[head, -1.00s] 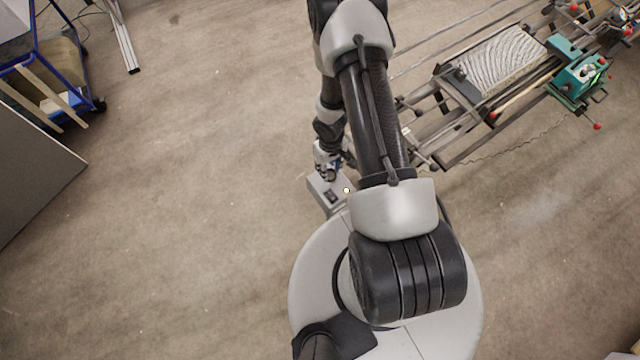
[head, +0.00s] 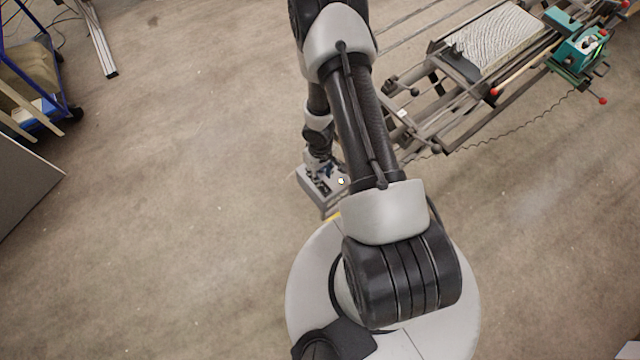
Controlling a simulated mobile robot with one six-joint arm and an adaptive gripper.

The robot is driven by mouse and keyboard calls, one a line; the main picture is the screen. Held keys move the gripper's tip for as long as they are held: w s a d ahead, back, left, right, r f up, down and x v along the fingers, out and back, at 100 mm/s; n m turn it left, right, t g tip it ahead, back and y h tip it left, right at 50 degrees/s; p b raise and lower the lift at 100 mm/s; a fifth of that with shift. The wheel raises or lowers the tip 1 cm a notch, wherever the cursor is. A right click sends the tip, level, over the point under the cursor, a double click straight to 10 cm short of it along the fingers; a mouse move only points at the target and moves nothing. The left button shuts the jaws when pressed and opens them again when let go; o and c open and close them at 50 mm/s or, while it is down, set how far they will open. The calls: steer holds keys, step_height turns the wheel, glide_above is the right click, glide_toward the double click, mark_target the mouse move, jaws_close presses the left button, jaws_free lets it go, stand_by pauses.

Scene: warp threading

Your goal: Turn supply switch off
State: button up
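A small grey box (head: 306,180) with dark parts and a pale round knob (head: 341,181) on its top stands just beyond my round base. The supply switch is too small to make out for certain; it may be one of the dark parts on this box. My gripper (head: 322,183) is at the top of the box, over its dark parts. My wrist hides part of the box, and I cannot tell whether the fingers touch it. The fingers are too small and dark to show whether they are open or shut.
A loom-like machine (head: 440,80) with a white threaded panel (head: 497,38) and a teal unit (head: 577,50) stands at the upper right. A cable (head: 500,141) runs along the floor beside it. A blue cart (head: 62,100) stands at the upper left.

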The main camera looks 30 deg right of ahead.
mark_target(324, 188)
steer(key=shift+f+b, duration=2.15)
steer(key=shift+f, duration=0.45)
jaws_close()
steer(key=shift+w+b, duration=0.1)
steer(key=shift+b, duration=0.35)
